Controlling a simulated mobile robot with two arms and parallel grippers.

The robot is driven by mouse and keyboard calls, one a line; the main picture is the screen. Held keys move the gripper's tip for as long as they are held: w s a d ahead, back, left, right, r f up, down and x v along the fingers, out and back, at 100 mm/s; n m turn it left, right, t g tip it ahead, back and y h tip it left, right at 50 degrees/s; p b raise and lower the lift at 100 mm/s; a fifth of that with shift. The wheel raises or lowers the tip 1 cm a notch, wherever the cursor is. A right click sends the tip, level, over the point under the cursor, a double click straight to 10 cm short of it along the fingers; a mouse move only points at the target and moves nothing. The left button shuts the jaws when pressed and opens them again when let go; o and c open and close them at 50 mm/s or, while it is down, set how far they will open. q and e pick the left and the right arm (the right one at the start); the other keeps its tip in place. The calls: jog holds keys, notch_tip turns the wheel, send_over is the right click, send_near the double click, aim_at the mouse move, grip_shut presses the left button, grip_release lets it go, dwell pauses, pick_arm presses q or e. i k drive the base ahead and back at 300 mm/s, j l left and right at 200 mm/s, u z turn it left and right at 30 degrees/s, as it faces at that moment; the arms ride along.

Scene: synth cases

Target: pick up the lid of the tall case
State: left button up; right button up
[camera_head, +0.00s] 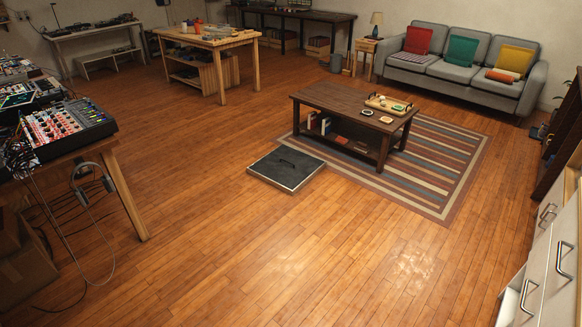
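A flat, square, dark grey panel (270,175) with light edges and a black handle on top lies on the floor at the front left of the coffee table. It looks like a lid or a low case; I cannot tell which. I cannot make out a tall case for certain. Neither of my grippers is in view.
A dark coffee table (335,98) stands on a striped rug (440,165) before a grey sofa (455,68). A desk with mixers (67,124) and cables is at left, a wooden workbench (222,82) behind. White drawers (540,270) stand at right. The front-middle floor is clear.

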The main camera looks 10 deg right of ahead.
aim_at(289, 169)
jog(key=i+z, duration=0.1)
jog(key=z, duration=0.35)
jog(key=i, duration=2.45)
